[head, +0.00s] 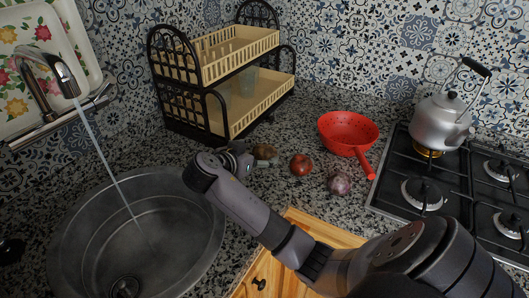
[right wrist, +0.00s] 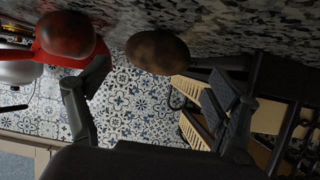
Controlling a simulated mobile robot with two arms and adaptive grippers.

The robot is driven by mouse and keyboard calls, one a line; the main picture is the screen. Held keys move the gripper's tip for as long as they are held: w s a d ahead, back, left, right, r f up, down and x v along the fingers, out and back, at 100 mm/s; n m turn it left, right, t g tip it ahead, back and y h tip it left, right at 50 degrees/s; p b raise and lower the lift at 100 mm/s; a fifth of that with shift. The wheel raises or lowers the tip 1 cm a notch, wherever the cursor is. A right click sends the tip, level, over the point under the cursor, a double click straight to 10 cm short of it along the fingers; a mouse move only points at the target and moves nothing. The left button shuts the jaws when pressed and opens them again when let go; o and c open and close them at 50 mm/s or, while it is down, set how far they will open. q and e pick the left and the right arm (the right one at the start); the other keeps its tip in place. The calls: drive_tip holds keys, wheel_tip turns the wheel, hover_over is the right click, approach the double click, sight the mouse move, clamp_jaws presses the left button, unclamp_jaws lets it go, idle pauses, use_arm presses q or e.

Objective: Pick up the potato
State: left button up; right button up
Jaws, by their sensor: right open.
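The brown potato (head: 265,152) lies on the speckled counter in front of the dish rack. In the right wrist view the potato (right wrist: 157,52) shows ahead of the open fingers, roughly between them. My right gripper (head: 246,160) is just left of the potato in the head view, low over the counter. Its two fingers (right wrist: 155,88) are spread wide with nothing between them in the right wrist view. I cannot tell whether a finger touches the potato. My left gripper is not in view.
A tomato (head: 301,164) and an onion (head: 340,183) lie right of the potato. A two-tier dish rack (head: 225,75) is behind the gripper. The sink (head: 135,225) with running water is left, the stove with a kettle (head: 440,120) right.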

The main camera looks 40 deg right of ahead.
sight(261, 151)
drive_tip(key=p+x, duration=0.1)
drive_tip(key=x, duration=0.4)
drive_tip(key=shift+s+r, duration=0.1)
drive_tip(key=shift+s, duration=0.1)
drive_tip(key=shift+c, duration=0.6)
drive_tip(key=c, duration=1.2)
drive_tip(key=shift+o, duration=0.2)
drive_tip(key=shift+r, duration=0.1)
